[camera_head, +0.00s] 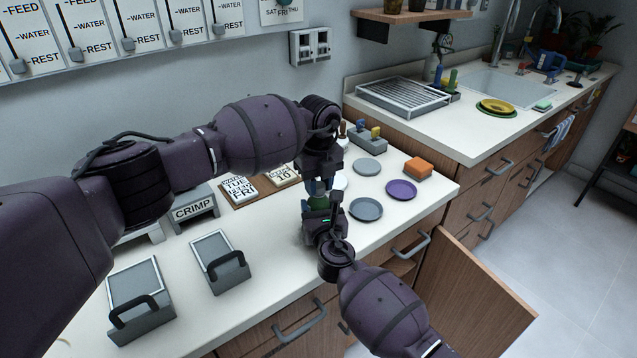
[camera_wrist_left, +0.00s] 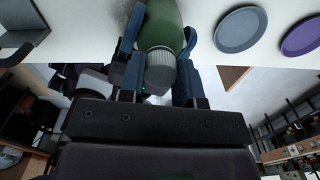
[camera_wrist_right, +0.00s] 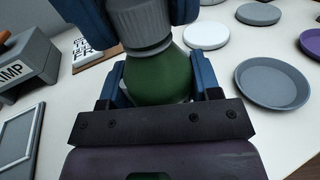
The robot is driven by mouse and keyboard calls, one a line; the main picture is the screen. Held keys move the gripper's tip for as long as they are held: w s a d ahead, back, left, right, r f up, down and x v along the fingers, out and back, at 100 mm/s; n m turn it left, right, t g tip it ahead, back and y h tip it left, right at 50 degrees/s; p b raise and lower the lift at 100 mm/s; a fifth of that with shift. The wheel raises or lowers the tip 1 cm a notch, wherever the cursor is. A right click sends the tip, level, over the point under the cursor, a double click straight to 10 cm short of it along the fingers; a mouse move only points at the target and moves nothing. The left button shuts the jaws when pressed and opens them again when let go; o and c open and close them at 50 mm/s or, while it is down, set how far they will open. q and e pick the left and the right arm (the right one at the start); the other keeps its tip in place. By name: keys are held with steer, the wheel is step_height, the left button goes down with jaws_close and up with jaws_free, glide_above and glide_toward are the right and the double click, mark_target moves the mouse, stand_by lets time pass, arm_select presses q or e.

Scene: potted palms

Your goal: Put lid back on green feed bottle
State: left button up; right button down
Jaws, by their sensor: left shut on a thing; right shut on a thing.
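The green feed bottle (camera_wrist_right: 160,78) stands upright on the counter, mostly hidden in the head view (camera_head: 318,202). My right gripper (camera_wrist_right: 158,72) is shut on its body from the front. The grey ribbed lid (camera_wrist_right: 138,22) is at the top of the bottle, in line with the neck, and also shows in the left wrist view (camera_wrist_left: 160,73). My left gripper (camera_wrist_left: 160,45) is shut on the lid from above, its blue fingers on either side. The lid appears to meet the bottle's neck; I cannot tell whether it is seated fully.
Grey saucers (camera_head: 366,209), a purple saucer (camera_head: 401,190) and an orange sponge block (camera_head: 418,168) lie right of the bottle. A CRIMP box (camera_head: 193,208) and day-card board (camera_head: 248,187) stand left. A cupboard door (camera_head: 480,295) hangs open below the counter.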

arm_select(q)
steer(key=m, duration=0.5)
steer(key=shift+m, duration=0.4)
steer(key=m, duration=0.5)
steer(key=shift+m, duration=0.3)
steer(key=m, duration=1.2)
steer(key=shift+f, duration=0.1)
steer(key=o, duration=1.1)
step_height(320, 180, up, 12)
steer(key=shift+r, duration=0.1)
